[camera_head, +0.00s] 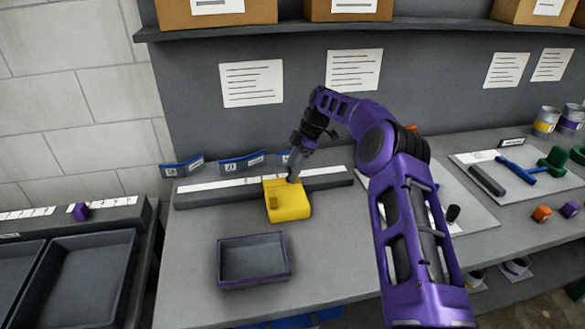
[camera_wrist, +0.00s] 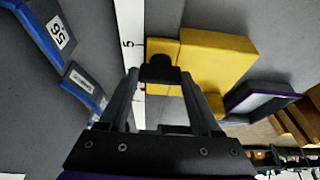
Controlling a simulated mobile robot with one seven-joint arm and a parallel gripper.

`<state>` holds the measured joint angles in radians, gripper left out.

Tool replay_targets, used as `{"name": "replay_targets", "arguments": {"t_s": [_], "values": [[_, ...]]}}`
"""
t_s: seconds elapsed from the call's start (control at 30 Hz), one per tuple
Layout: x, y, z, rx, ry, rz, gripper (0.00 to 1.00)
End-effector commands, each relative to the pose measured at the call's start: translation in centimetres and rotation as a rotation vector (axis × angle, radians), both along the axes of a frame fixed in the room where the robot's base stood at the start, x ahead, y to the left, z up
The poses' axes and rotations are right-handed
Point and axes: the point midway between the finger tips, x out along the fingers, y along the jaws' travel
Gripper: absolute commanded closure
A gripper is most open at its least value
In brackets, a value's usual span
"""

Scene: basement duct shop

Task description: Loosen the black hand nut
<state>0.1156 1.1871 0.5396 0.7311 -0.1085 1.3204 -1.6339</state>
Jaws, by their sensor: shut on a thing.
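A yellow block-shaped fixture (camera_head: 289,204) sits on the grey bench against a long dark bar with a white scale strip. It fills the upper right of the wrist view (camera_wrist: 222,62). The black hand nut (camera_wrist: 159,69) shows at the near edge of the yellow fixture, between my fingertips. My gripper (camera_wrist: 158,76) is shut on the nut, one finger on each side. In the head view my gripper (camera_head: 292,178) reaches down to the top rear of the fixture, and the nut is hidden there by the fingers.
A purple-rimmed dark tray (camera_head: 254,280) stands in front of the fixture. Blue labelled pieces (camera_head: 242,162) line up behind the scale bar (camera_head: 205,195). A white board (camera_head: 535,172) with tools lies at right. Bare bench lies left of the tray.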

Motion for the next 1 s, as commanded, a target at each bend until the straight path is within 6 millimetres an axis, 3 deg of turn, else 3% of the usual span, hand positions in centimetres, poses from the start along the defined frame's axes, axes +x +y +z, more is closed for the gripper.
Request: {"name": "replay_targets", "arguments": {"t_s": [0.43,0.47,0.6,1.0], "values": [[0.00,-0.05,-0.01,-0.002,-0.001,0.010,0.91],[0.00,-0.05,-0.01,-0.002,-0.001,0.010,0.30],[0.01,-0.04,-0.01,-0.001,-0.001,0.009,0.05],[0.12,-0.29,0.70,-0.001,-0.002,0.008,0.05]]}}
